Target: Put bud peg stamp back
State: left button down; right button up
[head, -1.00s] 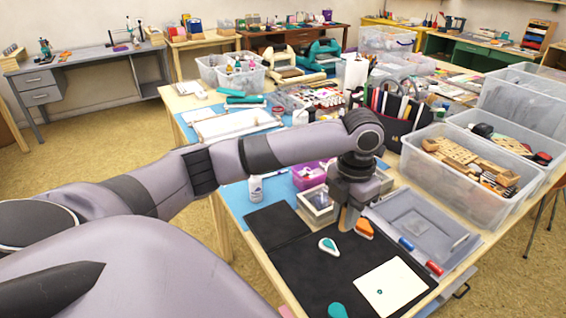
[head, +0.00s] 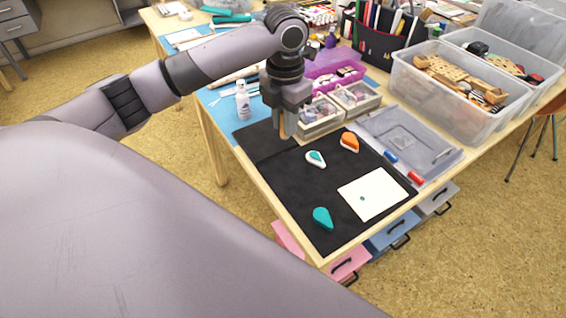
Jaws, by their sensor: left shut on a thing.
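My left gripper (head: 287,131) points down over the back-left part of the black mat (head: 285,185), just left of the small clear boxes. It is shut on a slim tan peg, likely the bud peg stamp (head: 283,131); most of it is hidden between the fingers. A clear box (head: 320,131) with small pieces in it stands right beside the gripper, and a second clear box (head: 357,97) stands behind it. White paper (head: 378,185) on the mat bears one small teal mark. My right gripper is not in view.
On the mat lie a white-rimmed teal inkpad (head: 316,158), an orange inkpad (head: 349,142) and a teal drop-shaped piece (head: 322,217). A grey plastic lid (head: 420,140) lies to the right. A white bottle (head: 242,103) stands left of the gripper. The mat's middle is free.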

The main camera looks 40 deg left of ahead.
pick_arm(q)
notch_tip(320, 180, down, 14)
jog(key=shift+f, duration=0.15)
dwell(0.3)
jog(key=c, duration=1)
grip_release()
jog(key=shift+f, duration=0.15)
notch_tip(320, 180, up, 12)
jog(key=shift+r, duration=0.2)
